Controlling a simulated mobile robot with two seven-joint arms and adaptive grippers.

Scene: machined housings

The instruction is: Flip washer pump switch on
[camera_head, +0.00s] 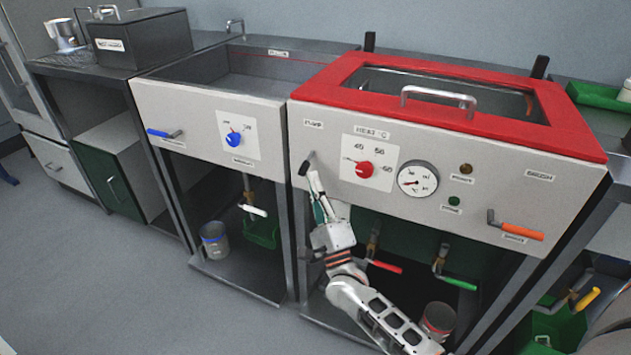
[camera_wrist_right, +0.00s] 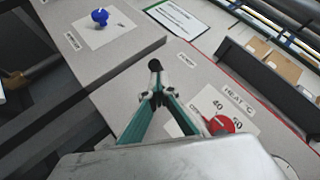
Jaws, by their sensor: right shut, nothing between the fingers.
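The pump switch (camera_head: 305,166) is a small dark lever on the front panel of the red-topped washer (camera_head: 448,200), below the "PUMP" label (camera_head: 313,123). Its black round knob (camera_wrist_right: 154,65) shows in the right wrist view, just beyond the fingertips. My right gripper (camera_head: 313,181) is shut and empty, close to the switch. In the right wrist view the shut fingertips (camera_wrist_right: 159,95) are right at the lever's base side; I cannot tell whether they touch it. The switch's exact position is partly hidden by the fingers. My left gripper is not in view.
A red heat knob (camera_head: 365,169) and a dial gauge (camera_head: 418,179) sit right of the switch. An orange-handled lever (camera_head: 516,228) is farther right. The neighbouring sink unit (camera_head: 185,105) has a blue knob (camera_head: 234,138). Red (camera_head: 386,266) and green (camera_head: 456,281) valve handles lie below.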

